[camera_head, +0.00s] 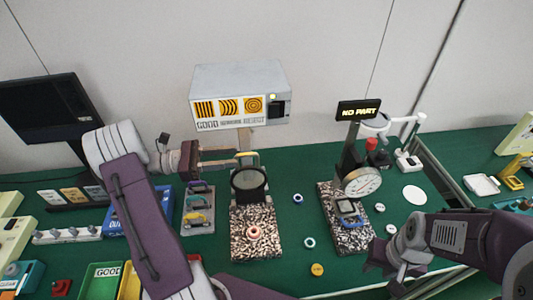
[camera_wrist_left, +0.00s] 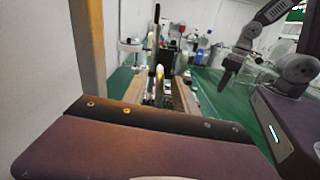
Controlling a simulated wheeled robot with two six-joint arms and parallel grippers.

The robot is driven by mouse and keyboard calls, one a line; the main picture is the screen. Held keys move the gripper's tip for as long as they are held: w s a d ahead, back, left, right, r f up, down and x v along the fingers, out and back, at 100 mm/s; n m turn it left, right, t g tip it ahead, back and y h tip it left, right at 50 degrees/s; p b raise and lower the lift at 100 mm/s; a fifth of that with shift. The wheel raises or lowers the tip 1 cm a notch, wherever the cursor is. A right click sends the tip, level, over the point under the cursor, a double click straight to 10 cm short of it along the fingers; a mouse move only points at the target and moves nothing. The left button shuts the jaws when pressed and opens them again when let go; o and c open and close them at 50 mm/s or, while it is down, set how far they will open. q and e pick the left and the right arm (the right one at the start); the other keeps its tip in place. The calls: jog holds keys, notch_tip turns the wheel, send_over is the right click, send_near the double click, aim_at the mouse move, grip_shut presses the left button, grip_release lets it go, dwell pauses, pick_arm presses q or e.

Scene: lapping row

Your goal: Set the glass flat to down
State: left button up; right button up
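The glass flat (camera_head: 249,179) is a round pane in a dark ring. It stands raised, facing the head camera, above a speckled stone plate (camera_head: 248,222). A pinkish ring (camera_head: 253,233) lies on the plate's front part. My left gripper (camera_head: 240,160) reaches in from the left, with its fingers at the top of the dark ring beside a small yellow-green part. Whether the fingers touch or grip anything is unclear. The left wrist view shows mostly my gripper body, with small, unclear shapes beyond it. My right gripper (camera_head: 388,268) hangs at the lower right, away from the flat.
A lamp box (camera_head: 240,95) with fringe pictures stands behind the flat. A dial gauge (camera_head: 361,181) on a second speckled plate stands to the right, under a "NO PART" sign (camera_head: 358,110). Loose rings (camera_head: 298,198) lie between. Colored clips (camera_head: 198,205) and bins (camera_head: 101,281) are left.

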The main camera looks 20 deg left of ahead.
aim_at(252, 154)
pick_arm(q)
jog(key=x, duration=0.8)
jog(key=shift+d, duration=0.1)
grip_shut()
jog(key=shift+p, duration=0.3)
dwell(1.0)
